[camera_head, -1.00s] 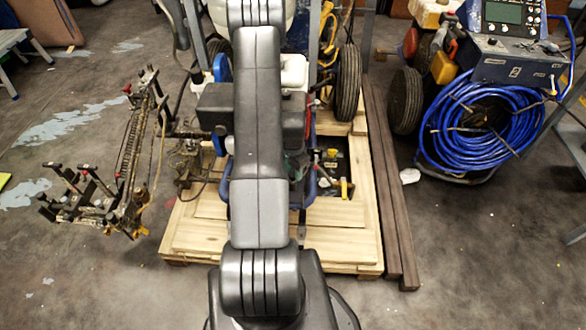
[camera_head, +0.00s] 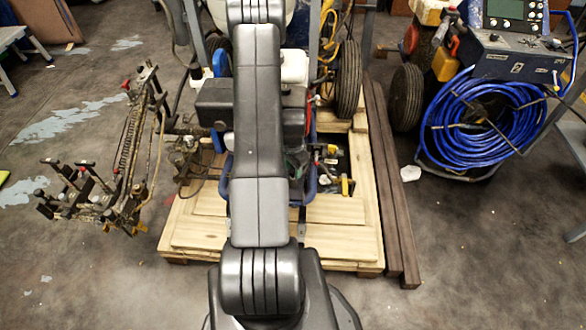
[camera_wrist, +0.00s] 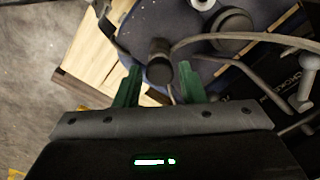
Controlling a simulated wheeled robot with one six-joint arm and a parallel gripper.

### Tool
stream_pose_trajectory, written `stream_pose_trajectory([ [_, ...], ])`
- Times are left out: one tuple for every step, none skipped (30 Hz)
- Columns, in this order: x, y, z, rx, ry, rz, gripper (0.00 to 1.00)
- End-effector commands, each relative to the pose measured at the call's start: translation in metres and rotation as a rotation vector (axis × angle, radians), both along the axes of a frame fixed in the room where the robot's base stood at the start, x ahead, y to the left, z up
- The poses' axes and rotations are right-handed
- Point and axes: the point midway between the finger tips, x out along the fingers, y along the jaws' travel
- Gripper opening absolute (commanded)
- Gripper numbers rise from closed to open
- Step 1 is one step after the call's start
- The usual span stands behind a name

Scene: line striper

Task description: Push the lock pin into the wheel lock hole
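In the wrist view my gripper (camera_wrist: 158,82) has its two green fingers apart. A dark round knob (camera_wrist: 159,67) shows in line with the gap between the fingertips, with bare space on both sides. I cannot tell whether this knob is the lock pin. A blue part of the line striper (camera_wrist: 178,28) lies behind it. I cannot make out the wheel lock hole. In the head view the line striper's wheel (camera_head: 348,80) stands at the back right of my arm. My arm covers the machine's middle and most of my gripper.
The striper stands on a wooden pallet (camera_head: 340,235). Dark beams (camera_head: 388,190) lie along its right side. A coil of blue hose (camera_head: 480,125) is at the right, and a metal frame with levers (camera_head: 130,150) at the left. In the wrist view, grey cables and a rod (camera_wrist: 305,85) lie at the right.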

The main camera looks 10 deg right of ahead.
Motion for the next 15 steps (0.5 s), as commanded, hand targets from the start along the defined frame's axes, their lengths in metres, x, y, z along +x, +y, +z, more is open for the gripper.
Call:
stream_pose_trajectory([
  [0.0,0.0001,-0.0001,0.0,0.0,0.0,0.36],
  [-0.0001,0.0,0.0001,0.0,0.0,0.0,0.36],
  [-0.0001,0.0,0.0001,0.0,0.0,0.0,0.36],
  [-0.0001,0.0,0.0001,0.0,0.0,0.0,0.36],
  [-0.0001,0.0,0.0001,0.0,0.0,0.0,0.36],
  [-0.0002,0.0,0.0001,0.0,0.0,0.0,0.28],
  [-0.0002,0.0,0.0,0.0,0.0,0.0,0.23],
  [-0.0003,0.0001,0.0,0.0,0.001,0.0,0.17],
  [-0.0003,0.0001,0.0,0.0,0.001,0.0,0.09],
  [-0.0003,0.0001,0.0,0.0,0.001,0.0,0.06],
  [-0.0003,0.0001,0.0,0.0,0.001,0.0,0.06],
  [-0.0003,0.0001,0.0,0.0,0.001,0.0,0.06],
  [-0.0003,0.0001,0.0001,0.0,0.001,0.0,0.06],
  [-0.0003,0.0001,0.0002,0.0,0.001,0.0,0.06],
  [-0.0003,0.0001,0.0005,0.0,0.001,0.0,0.06],
])
